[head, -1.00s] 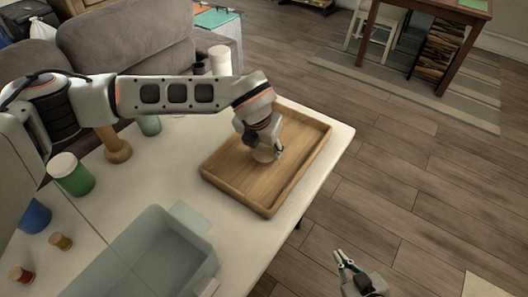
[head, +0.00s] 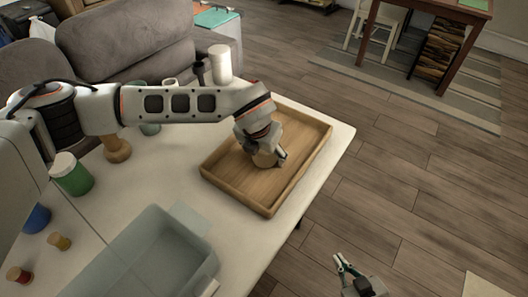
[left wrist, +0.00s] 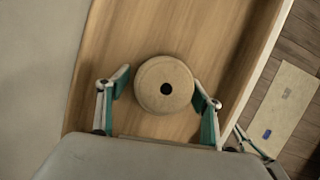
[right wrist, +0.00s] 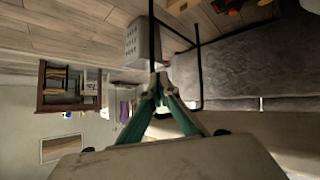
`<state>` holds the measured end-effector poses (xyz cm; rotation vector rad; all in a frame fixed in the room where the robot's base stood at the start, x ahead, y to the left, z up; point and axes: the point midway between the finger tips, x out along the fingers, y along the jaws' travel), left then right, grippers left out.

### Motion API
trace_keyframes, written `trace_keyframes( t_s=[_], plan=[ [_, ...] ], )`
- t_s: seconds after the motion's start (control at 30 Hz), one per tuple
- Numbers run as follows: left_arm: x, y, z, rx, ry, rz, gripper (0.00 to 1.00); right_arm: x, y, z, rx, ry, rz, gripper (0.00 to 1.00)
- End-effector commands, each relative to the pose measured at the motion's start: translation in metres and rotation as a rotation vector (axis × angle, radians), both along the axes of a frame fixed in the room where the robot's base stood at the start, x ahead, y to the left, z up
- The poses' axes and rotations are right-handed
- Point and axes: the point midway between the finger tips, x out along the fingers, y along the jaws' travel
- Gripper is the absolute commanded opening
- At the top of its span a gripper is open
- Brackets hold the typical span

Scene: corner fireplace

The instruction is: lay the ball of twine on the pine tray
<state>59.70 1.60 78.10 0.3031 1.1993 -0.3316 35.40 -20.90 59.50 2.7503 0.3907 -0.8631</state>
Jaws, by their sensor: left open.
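The ball of twine (head: 265,160) is a pale tan round ball with a dark hole in its top. It is over the floor of the pine tray (head: 228,179) and appears to rest on it. The gripper (head: 266,152) partly hides the ball in the head view. My right gripper (head: 346,266) is empty beyond the table's edge; its fingertips meet in the right wrist view (right wrist: 160,80).
A translucent grey bin (head: 150,255) stands in front of the tray. A green jar (head: 70,175), a wooden piece (head: 116,148) and spools (head: 59,242) stand on the left. A white cylinder (head: 220,63) stands behind. White tabletop right of the tray is narrow.

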Motion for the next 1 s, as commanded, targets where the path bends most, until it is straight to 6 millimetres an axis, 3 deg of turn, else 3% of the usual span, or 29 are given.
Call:
trace_keyframes(
  t_s=[0.17, 0.6, 0.8, 1.0],
  plan=[
    [-0.004, 0.001, 0.020, -0.001, -0.005, 0.000, 0.65, 0.005, 0.001, 0.007, 0.002, -0.010, 0.000, 0.00],
    [-0.032, 0.009, 0.098, -0.001, -0.004, -0.002, 0.65, 0.009, 0.004, 0.016, 0.014, -0.019, -0.001, 0.00],
    [-0.038, 0.011, 0.114, 0.000, -0.001, 0.000, 0.65, 0.001, 0.004, 0.011, 0.015, -0.003, -0.001, 0.00],
    [-0.039, 0.011, 0.116, 0.000, 0.000, 0.000, 0.65, -0.005, 0.003, 0.006, 0.014, 0.011, -0.001, 0.00]
  ],
)
